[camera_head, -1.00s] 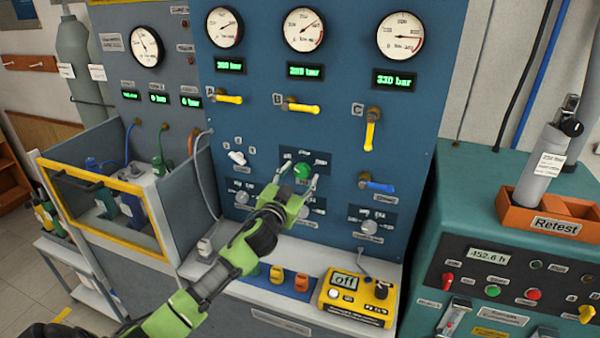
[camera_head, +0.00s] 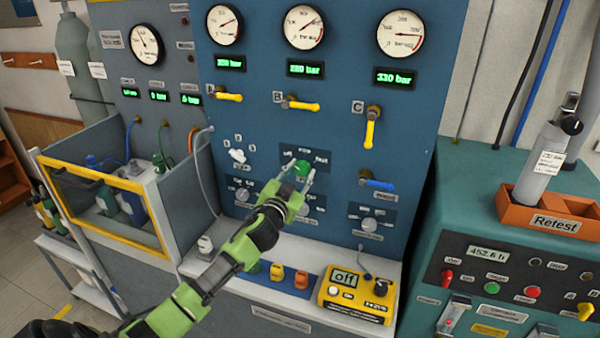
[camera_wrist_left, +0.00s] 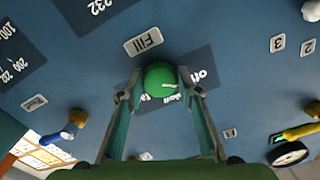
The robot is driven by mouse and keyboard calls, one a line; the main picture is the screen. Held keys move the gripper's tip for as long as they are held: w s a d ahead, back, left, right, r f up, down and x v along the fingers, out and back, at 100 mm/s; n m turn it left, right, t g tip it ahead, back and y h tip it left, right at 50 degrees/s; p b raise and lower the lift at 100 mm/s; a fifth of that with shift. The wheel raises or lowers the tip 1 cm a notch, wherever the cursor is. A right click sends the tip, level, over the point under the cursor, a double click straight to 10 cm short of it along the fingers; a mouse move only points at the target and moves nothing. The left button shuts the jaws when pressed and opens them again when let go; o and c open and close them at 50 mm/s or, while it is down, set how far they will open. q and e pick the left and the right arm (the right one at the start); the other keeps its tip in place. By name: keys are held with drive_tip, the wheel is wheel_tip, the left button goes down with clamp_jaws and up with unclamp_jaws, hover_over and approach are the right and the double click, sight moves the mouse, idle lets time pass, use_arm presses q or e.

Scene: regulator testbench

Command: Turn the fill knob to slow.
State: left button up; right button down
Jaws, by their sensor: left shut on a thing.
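The fill knob is a round green knob (camera_head: 302,168) on the blue panel, with a dark label plate behind it. In the left wrist view the green knob (camera_wrist_left: 160,80) sits between my fingertips, with a white pointer mark toward its right side. The "Fill" label (camera_wrist_left: 143,41) shows beside it, and parts of "off" and another position word show on the plate. My left gripper (camera_head: 302,178) is shut on the knob, one finger on each side; it also shows in the left wrist view (camera_wrist_left: 160,92). The right gripper is not in view.
Yellow valve levers (camera_head: 302,105) and gauges (camera_head: 304,27) are above the knob. A blue lever (camera_head: 377,182) is to its right and a white selector (camera_head: 237,156) to its left. A yellow meter reading "off" (camera_head: 355,297) stands on the ledge below.

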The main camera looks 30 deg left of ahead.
use_arm(q)
drive_tip(key=m, duration=0.5)
drive_tip(key=shift+m+p, duration=0.3)
drive_tip(key=shift+p, duration=0.05)
drive_tip(key=m, duration=0.5)
drive_tip(key=shift+m+p, duration=0.3)
drive_tip(key=shift+p, duration=0.1)
drive_tip(key=o, duration=1.1)
drive_tip(key=v, duration=1.2)
